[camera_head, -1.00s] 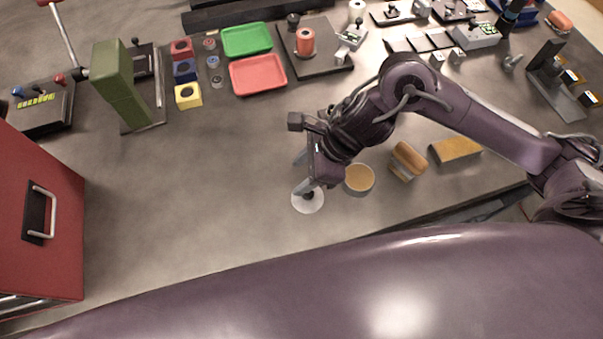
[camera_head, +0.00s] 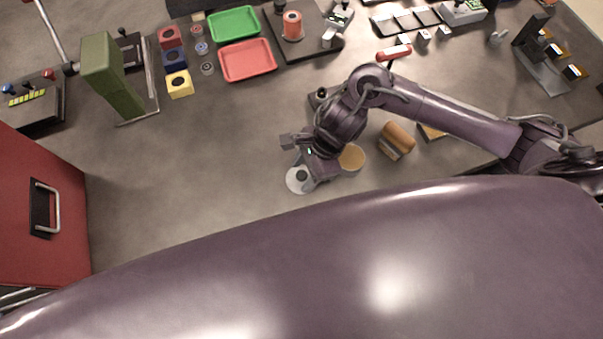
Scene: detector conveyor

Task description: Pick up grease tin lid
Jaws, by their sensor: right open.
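The grease tin lid looks to be the white disc (camera_head: 295,182) with a dark centre, lying flat on the grey table near its front edge. My right gripper (camera_head: 304,171) is open over the disc's right side, with its fingers pointing down toward it. I cannot tell whether the fingers touch it. A round tin with a tan top (camera_head: 351,158) stands just right of the gripper, partly hidden by my right arm. My left gripper is out of view.
A brush-like block with an orange-brown top (camera_head: 397,139) sits right of the tin. A red tray (camera_head: 247,61) and a green tray (camera_head: 234,24) lie further back. A red cabinet (camera_head: 35,205) stands at the left. The table left of the disc is clear.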

